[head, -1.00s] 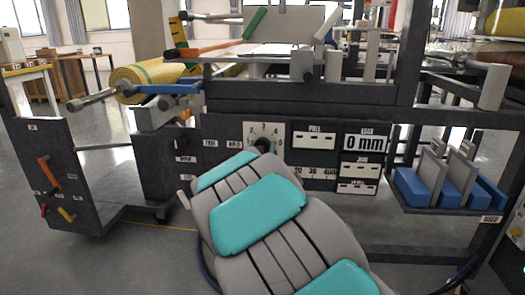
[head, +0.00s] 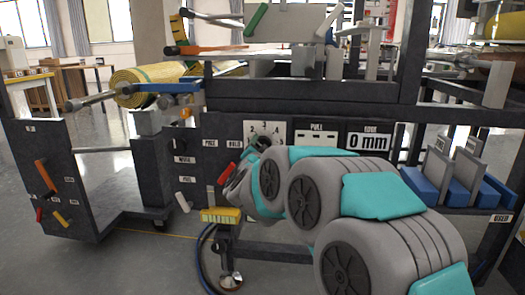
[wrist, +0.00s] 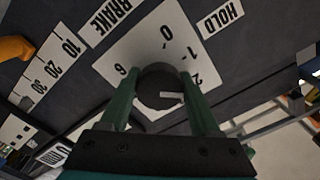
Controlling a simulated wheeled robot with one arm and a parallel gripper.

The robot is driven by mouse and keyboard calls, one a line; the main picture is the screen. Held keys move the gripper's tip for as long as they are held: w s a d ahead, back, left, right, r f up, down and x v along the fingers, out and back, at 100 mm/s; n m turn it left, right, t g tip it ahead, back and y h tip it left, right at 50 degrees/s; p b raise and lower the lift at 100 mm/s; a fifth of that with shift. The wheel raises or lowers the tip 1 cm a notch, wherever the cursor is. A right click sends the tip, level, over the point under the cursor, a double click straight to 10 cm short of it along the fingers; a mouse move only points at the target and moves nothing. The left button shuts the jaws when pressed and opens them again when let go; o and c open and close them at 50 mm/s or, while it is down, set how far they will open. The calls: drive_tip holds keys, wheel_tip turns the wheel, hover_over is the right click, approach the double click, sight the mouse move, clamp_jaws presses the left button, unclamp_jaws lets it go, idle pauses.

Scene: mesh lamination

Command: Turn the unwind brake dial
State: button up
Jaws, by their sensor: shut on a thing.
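The unwind brake dial is a dark round knob (wrist: 158,84) on a white number plate (wrist: 117,66), under a "BRAKE" label (wrist: 105,22) in the wrist view. A short white mark on the knob lies toward the finger beside the numeral 2. My gripper (wrist: 157,87) is shut on the knob, its two green fingers on opposite sides. In the head view the dial plate (head: 265,130) shows on the machine's dark front panel, its upper numerals readable. My arm hides the lower part of the plate and most of the knob there.
A "0 mm" edge display (head: 368,141) is right of the dial. A red handle (head: 226,173) and a yellow block (head: 220,215) are at lower left. Blue holders (head: 462,193) stand at right. A side panel with levers (head: 47,180) is at left, with open floor around it.

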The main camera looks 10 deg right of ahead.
drive_tip(key=shift+m, duration=0.5)
drive_tip(key=o, duration=1.4)
drive_tip(key=shift+s, duration=0.1)
drive_tip(key=shift+v, duration=3.85)
